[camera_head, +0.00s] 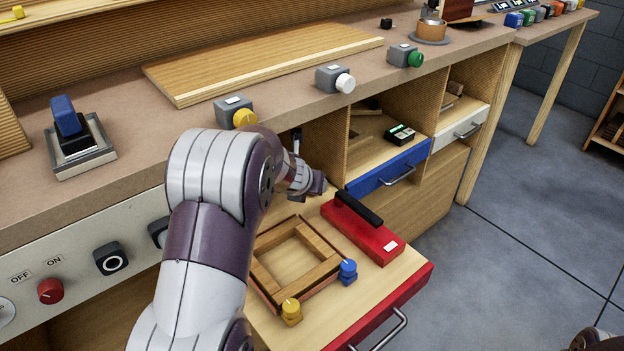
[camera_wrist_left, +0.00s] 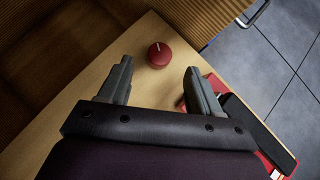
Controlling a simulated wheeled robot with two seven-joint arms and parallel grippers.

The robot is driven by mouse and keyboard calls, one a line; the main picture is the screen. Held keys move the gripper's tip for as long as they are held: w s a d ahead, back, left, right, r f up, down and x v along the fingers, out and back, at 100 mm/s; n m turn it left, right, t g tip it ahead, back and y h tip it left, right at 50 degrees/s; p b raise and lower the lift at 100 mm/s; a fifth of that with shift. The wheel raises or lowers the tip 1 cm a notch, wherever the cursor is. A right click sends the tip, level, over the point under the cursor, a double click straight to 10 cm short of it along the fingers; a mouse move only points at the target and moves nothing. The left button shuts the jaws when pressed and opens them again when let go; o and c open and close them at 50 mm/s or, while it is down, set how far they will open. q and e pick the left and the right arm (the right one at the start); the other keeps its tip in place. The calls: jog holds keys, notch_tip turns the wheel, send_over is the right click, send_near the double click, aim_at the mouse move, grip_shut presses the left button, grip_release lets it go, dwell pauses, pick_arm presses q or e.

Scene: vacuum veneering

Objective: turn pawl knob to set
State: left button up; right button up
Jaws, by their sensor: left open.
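A round red knob (camera_wrist_left: 158,55) with a pale pointer line stands on a light wood surface in the left wrist view. The line points up and slightly left in that picture. My left gripper (camera_wrist_left: 158,68) is open, with its two fingers on either side of and short of the knob; I cannot tell whether they touch it. In the head view, my left gripper (camera_head: 312,180) is over the back of the open red-fronted drawer (camera_head: 375,318). I cannot make out this knob there; my arm covers part of that area.
The drawer holds a wooden frame (camera_head: 262,277), a yellow knob (camera_head: 291,311), a blue knob (camera_head: 348,271) and a red block with black handle (camera_head: 372,238). Another red knob (camera_head: 50,291) is on the OFF/ON panel. A blue-fronted drawer (camera_head: 388,168) is to the right.

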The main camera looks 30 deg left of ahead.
pick_arm(q)
jog(key=b+x, duration=0.1)
jog(key=x, duration=0.3)
jog(key=shift+w+f+b, duration=0.1)
jog(key=shift+f+b, duration=0.15)
jog(key=shift+b, duration=0.15)
jog(key=shift+w+a+f, duration=0.1)
jog(key=shift+w+f, duration=0.05)
jog(key=shift+w, duration=0.1)
